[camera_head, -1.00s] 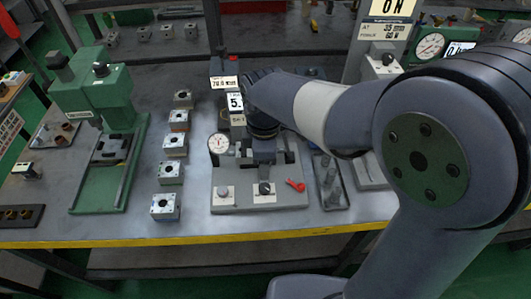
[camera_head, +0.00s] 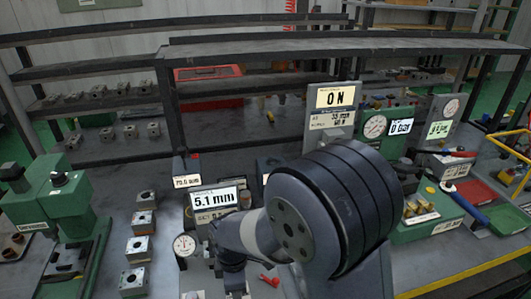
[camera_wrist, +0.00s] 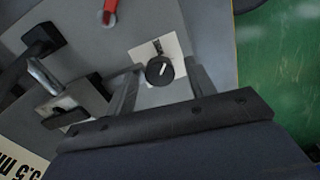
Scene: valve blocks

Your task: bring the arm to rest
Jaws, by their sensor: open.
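My gripper (camera_wrist: 161,76) shows in the wrist view with its two fingers apart and nothing held between them. A black round knob (camera_wrist: 159,70) with a white mark, on a pale plate, shows between the fingers; I cannot tell how far below them it is. In the head view my bent arm (camera_head: 325,215) fills the lower middle, and its wrist end hangs down over the grey fixture (camera_head: 190,272). The fingertips are not clear there. A red lever (camera_head: 270,281) lies just right of the wrist end.
A display reading 5.1 mm (camera_head: 213,199) and a dial gauge (camera_head: 184,245) stand beside the arm. An ON panel (camera_head: 332,112) is behind it. Several metal blocks (camera_head: 140,248) stand in a row left. A green press (camera_head: 60,205) is far left, green gauge equipment (camera_head: 420,225) right.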

